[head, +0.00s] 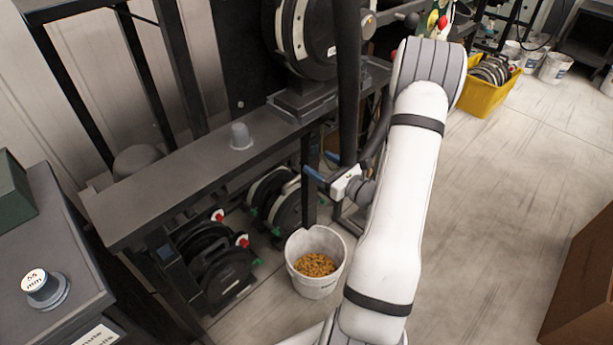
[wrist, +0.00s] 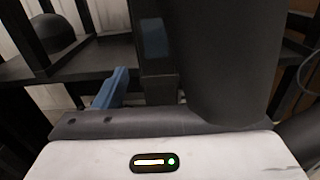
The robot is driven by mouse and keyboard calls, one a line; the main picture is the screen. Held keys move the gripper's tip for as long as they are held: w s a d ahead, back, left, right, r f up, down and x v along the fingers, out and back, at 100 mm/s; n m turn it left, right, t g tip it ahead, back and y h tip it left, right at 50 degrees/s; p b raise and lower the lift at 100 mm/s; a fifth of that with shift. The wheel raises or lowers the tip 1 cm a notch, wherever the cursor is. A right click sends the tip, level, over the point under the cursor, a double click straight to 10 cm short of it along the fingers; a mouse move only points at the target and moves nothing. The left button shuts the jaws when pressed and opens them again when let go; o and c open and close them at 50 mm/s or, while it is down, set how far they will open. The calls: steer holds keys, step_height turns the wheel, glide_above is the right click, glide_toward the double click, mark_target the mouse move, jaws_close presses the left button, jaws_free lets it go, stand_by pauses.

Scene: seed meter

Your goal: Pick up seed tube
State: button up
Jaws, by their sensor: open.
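A dark upright tube (head: 348,85), which looks like the seed tube, runs down from the top of the head view, in front of the large round meter (head: 305,38). My gripper (head: 317,163) has blue fingertips and is open near the tube's lower end, beside the bench's front edge. In the wrist view a wide dark cylinder (wrist: 228,55), probably the same tube, stands close in front of my gripper, right of centre. One blue finger shows left of it. I cannot tell whether a finger touches the tube.
The dark bench (head: 180,185) carries a small grey cup (head: 241,137). Dark seed discs (head: 215,260) sit beneath it. A white bucket (head: 316,284) of yellow grain stands on the floor. A yellow crate (head: 485,95) is farther back. The floor at right is mostly clear, with a brown box (head: 585,285) at the edge.

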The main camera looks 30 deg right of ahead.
mark_target(314, 159)
steer(key=x, duration=0.5)
steer(key=shift+a, duration=0.1)
steer(key=shift+s+r, duration=0.1)
steer(key=shift+c, duration=0.5)
jaws_close()
